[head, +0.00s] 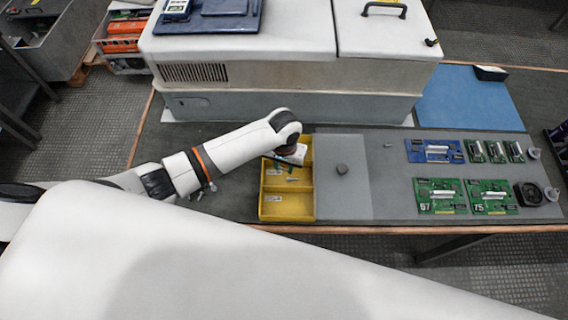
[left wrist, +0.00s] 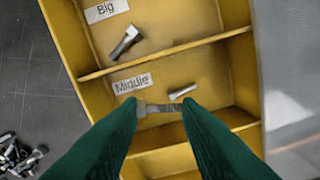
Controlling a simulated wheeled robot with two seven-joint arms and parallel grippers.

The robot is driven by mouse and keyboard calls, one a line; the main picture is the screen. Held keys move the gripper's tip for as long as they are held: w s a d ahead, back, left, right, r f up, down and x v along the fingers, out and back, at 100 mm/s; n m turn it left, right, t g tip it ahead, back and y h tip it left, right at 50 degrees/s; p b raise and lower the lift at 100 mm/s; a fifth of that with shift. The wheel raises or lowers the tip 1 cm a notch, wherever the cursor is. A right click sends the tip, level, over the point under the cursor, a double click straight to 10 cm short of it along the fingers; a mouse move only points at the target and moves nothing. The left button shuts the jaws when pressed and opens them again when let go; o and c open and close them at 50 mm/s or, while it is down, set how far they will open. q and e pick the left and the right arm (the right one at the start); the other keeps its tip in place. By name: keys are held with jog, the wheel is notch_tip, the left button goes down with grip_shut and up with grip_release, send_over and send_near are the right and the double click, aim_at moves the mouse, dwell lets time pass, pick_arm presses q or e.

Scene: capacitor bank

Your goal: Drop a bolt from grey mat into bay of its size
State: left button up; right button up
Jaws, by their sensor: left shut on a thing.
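My left gripper (left wrist: 160,108) with green fingers is shut on a bolt (left wrist: 150,107), which lies crosswise between its fingertips. In the left wrist view it is over the yellow tray (left wrist: 76,72), in front of the bay labelled Middle. A bolt (left wrist: 183,91) lies in the Middle bay and a larger bolt (left wrist: 125,42) lies in the bay labelled Big. The third bay's label is hidden by the fingers. In the head view the left gripper (head: 290,158) hangs over the yellow tray (head: 263,198). My right gripper is not in view.
Several loose bolts (left wrist: 18,158) lie left of the tray in the left wrist view. A large white cabinet (head: 290,80) stands behind.

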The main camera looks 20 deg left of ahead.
aim_at(284, 169)
pick_arm(q)
jog(key=o, duration=1)
jog(key=shift+r, duration=0.1)
jog(key=shift+r, duration=0.25)
notch_tip(284, 169, up, 11)
jog(key=shift+r, duration=0.2)
